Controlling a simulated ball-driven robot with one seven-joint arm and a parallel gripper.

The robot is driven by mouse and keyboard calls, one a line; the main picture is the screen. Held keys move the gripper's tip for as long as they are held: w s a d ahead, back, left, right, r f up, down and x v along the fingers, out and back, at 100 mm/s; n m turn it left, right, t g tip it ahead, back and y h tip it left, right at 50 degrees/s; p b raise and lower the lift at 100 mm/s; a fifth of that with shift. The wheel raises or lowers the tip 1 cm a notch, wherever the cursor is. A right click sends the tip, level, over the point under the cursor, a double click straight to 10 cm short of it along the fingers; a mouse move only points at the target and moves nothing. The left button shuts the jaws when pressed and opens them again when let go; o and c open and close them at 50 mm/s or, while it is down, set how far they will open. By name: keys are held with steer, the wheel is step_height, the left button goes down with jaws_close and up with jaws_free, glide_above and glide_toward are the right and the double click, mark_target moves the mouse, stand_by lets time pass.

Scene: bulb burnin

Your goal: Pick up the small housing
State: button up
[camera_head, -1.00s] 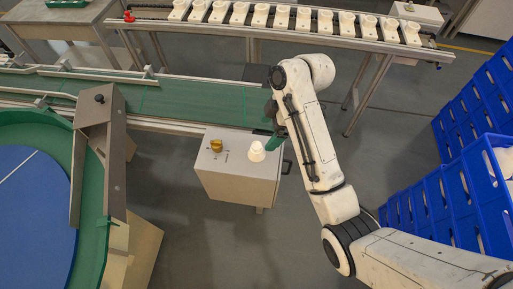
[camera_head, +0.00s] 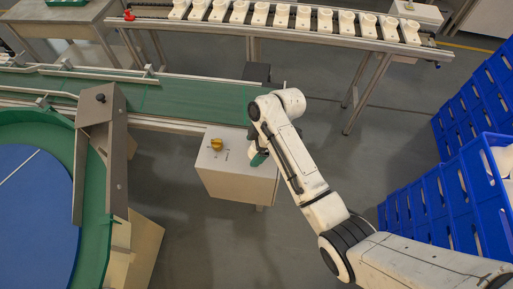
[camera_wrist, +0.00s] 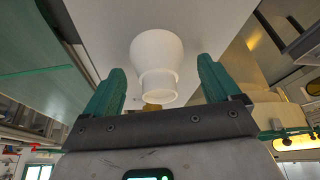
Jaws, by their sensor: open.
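The small housing (camera_wrist: 158,52) is a white, rounded, stepped piece. In the wrist view it shows between the two green fingers of my gripper (camera_wrist: 161,68), with room visible on both sides. The fingers are open and do not appear to touch it. In the head view, one green finger of my gripper (camera_head: 259,158) shows over the grey cabinet (camera_head: 238,186). The housing is hidden there behind my gripper and arm.
A brass knob (camera_head: 216,144) stands on the cabinet top, left of my gripper. A green conveyor (camera_head: 190,98) runs behind the cabinet. A rack of white housings (camera_head: 282,16) stands farther back. Blue crates (camera_head: 470,205) are stacked at right.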

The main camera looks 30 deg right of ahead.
steer(key=c, duration=1.1)
steer(key=shift+r, duration=0.1)
